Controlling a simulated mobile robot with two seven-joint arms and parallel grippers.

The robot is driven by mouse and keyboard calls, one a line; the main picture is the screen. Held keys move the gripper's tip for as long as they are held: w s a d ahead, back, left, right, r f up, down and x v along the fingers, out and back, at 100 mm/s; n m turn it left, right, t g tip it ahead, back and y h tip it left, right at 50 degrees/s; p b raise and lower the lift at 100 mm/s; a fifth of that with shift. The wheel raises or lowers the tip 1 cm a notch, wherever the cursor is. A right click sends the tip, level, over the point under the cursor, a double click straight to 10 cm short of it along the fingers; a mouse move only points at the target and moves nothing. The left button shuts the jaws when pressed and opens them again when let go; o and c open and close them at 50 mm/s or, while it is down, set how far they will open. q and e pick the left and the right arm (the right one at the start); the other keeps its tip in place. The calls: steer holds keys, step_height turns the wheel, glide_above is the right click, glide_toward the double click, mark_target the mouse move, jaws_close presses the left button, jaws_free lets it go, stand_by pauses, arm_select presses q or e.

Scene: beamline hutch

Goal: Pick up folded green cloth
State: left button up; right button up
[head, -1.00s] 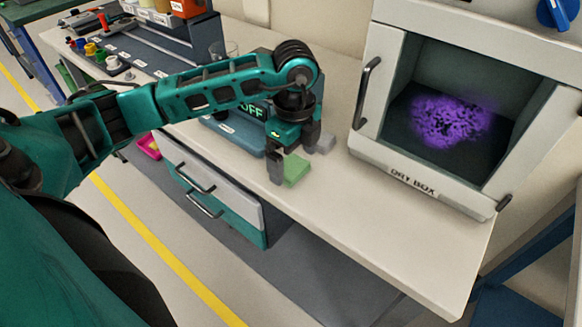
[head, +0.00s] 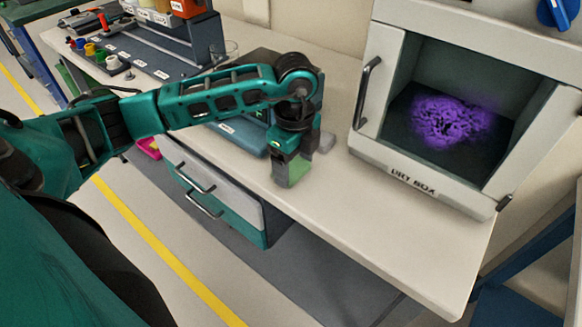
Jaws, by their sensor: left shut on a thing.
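The folded green cloth (head: 297,173) is a small green block shape at the front part of the white bench. My left gripper (head: 290,172) is directly over it with its fingers pointing down. The fingers are shut on the cloth and hide part of it. I cannot tell whether the cloth is still touching the bench. My right gripper is not in view.
A dry box (head: 420,184) with its front open and purple material (head: 447,120) inside stands to the right. A small grey object (head: 325,142) lies just behind the gripper. The bench (head: 400,240) is clear at the front right. Drawers (head: 213,192) are below the bench.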

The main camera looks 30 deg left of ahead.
mark_target(294, 168)
arm_select(q)
step_height(294, 168, up, 20)
steer(key=p, duration=0.2)
stand_by(0.4)
